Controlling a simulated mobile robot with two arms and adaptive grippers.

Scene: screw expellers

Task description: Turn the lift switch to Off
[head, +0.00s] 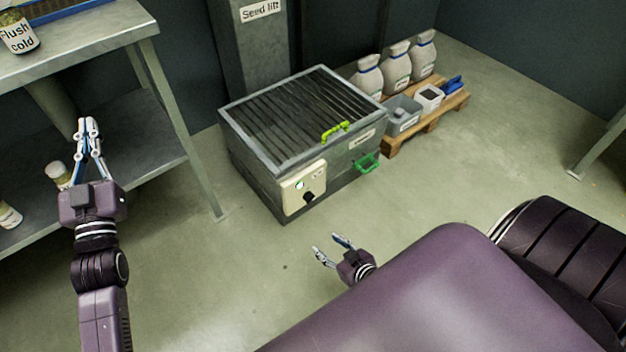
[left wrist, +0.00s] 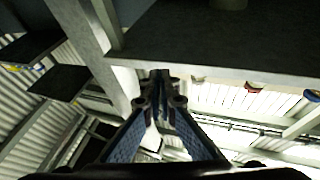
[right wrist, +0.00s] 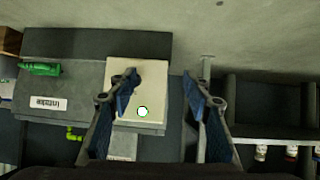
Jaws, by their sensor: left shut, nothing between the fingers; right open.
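The lift switch is a dark knob (head: 308,197) on a cream panel (head: 290,196) at the front corner of the grey metal box under the "Seed lift" column. A small lamp (head: 299,184) above the knob glows green-white. In the right wrist view the panel (right wrist: 151,73) and its lit lamp (right wrist: 142,112) lie beyond my fingers; one finger overlaps the dark knob, whose pointing direction I cannot make out. My right gripper (head: 328,243) is open and empty, apart from the panel, over the floor in front of it. My left gripper (head: 87,123) is shut and empty beside the shelf table.
The box has a slatted grate (head: 300,105) with a yellow-green handle (head: 335,130) and a green handle (head: 367,163) on its side. A pallet (head: 440,119) with sacks and bins stands behind right. A metal table (head: 90,30) is at left. Floor before the panel is clear.

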